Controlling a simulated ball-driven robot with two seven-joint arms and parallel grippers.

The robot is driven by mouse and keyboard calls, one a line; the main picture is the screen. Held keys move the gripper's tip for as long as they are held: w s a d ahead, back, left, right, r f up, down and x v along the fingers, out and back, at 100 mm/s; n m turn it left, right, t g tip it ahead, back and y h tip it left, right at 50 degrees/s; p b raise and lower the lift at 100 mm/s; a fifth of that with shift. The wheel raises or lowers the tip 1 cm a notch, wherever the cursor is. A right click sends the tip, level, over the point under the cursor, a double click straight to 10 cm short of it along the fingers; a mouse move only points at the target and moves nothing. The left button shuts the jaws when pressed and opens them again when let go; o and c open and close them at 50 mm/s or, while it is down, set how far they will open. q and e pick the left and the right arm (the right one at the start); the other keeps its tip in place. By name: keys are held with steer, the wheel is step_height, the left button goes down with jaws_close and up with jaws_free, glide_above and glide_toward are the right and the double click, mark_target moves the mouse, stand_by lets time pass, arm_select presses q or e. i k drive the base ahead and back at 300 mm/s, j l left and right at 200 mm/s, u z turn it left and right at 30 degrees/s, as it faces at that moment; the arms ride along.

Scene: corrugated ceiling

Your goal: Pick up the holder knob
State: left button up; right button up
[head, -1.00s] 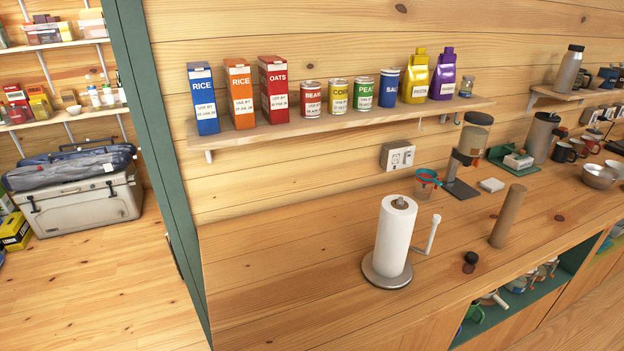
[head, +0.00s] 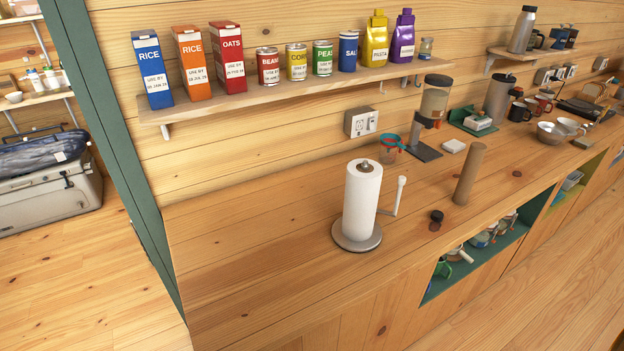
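A small dark knob (head: 437,216) lies on the wooden counter, to the right of the paper towel holder; I take it to be the holder knob. The holder (head: 370,240) has a round grey base, an upright white paper roll (head: 361,200) and a white side arm (head: 398,195). The top end of its post (head: 366,167) shows in the roll's core. Neither of my grippers is in view.
A brown cardboard tube (head: 468,174) stands behind the knob. A blender-like grinder (head: 434,100), a measuring cup (head: 389,148) and a white block (head: 453,146) stand farther back. A shelf (head: 290,97) with boxes and cans hangs above. The counter's left part is clear.

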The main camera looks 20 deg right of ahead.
mark_target(437, 216)
steer(key=z, duration=1.7)
steer(key=u, duration=0.35)
steer(key=i+l+u, duration=0.1)
steer(key=u, duration=0.35)
steer(key=l+u, duration=0.25)
steer(key=u, duration=0.2)
steer(key=i+l+u, duration=0.1)
steer(key=l+u, duration=0.15)
steer(key=u, duration=0.25)
